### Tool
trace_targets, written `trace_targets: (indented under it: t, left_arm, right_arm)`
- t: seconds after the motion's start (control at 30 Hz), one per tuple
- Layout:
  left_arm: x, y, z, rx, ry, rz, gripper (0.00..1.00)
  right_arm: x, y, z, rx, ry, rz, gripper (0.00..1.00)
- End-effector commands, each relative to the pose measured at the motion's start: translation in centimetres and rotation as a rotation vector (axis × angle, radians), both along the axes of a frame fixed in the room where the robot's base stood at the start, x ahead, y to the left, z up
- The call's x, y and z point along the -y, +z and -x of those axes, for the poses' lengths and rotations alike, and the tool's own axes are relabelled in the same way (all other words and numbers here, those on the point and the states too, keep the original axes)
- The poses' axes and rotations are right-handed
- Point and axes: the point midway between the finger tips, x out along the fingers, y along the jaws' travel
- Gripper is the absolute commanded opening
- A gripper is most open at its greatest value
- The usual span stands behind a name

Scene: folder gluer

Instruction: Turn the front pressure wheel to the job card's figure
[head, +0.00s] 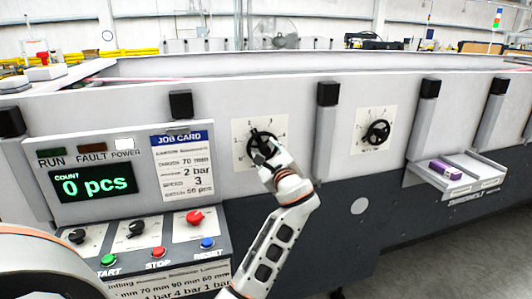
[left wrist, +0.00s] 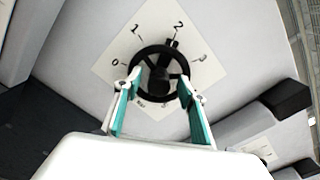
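The front pressure wheel (head: 262,140) is a black handwheel on a white square dial plate, left of a second similar wheel (head: 377,132). In the left wrist view the wheel (left wrist: 158,57) shows the figures 0, 1, 2 and 3 around it. A black knob on its rim sits close to the 2. My left gripper (left wrist: 160,84) points at the wheel, its fingers apart and their tips overlapping the rim's two sides. I cannot tell whether they touch it. The job card (head: 184,170) shows a line reading 2 bar. My right gripper is out of view.
The display panel (head: 95,184) reads 0 pcs. Below it is a control box with knobs, a red emergency button (head: 194,218) and START, STOP and RESET buttons. Black blocks (head: 327,94) stick out along the machine's side. A tray (head: 470,184) with a purple box stands at right.

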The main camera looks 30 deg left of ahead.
Motion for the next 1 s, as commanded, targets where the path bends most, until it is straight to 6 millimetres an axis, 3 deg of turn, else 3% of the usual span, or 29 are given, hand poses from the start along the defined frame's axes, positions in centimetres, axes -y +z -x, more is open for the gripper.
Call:
trace_targets:
  t: [0.37, 1.0]
  left_arm:
    - [0.5, -0.2, 0.3, -0.002, -0.002, 0.001, 0.40]
    - [8.5, -0.1, 7.2, -0.003, -0.001, 0.002, 0.40]
  right_arm:
    - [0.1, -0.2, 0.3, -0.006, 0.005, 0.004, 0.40]
    - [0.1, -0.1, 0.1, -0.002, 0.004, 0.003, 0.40]
